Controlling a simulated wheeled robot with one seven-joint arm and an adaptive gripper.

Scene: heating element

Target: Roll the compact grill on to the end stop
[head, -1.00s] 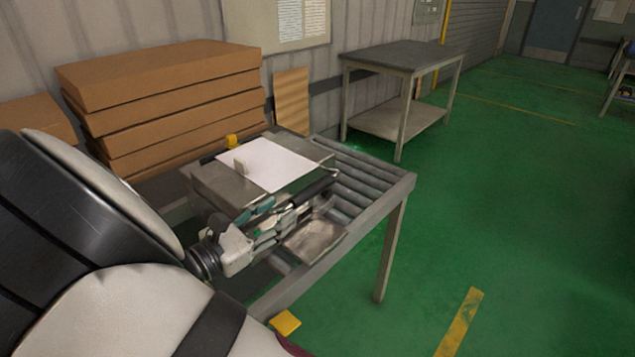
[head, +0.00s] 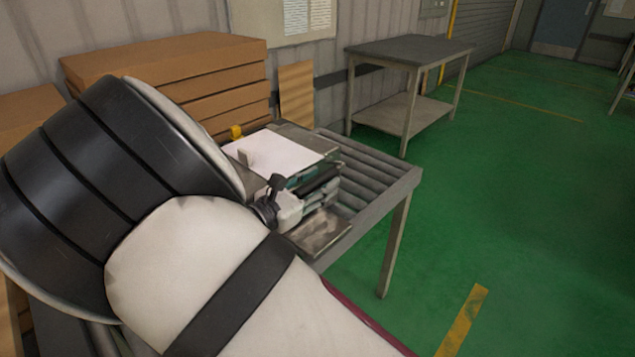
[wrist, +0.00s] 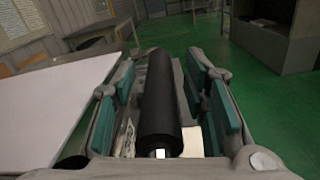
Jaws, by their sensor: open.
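The compact grill (head: 292,131) is a low grey metal box on the roller conveyor (head: 378,178), with a white sheet (head: 275,154) on top. Its black bar handle shows in the wrist view (wrist: 160,110), running lengthwise between my gripper's fingers. My gripper (head: 318,188) is open, with teal pads on either side of the handle. A gap shows between the handle and the right pads; contact on the left is unclear. My arm hides the grill's near left part. I cannot make out the end stop for certain.
A flat metal plate (head: 322,230) lies at the conveyor's near side. Brown boxes (head: 165,58) are stacked along the wall. Bare rollers lie right of the grill. A grey table (head: 408,47) stands beyond; green floor is open rightward.

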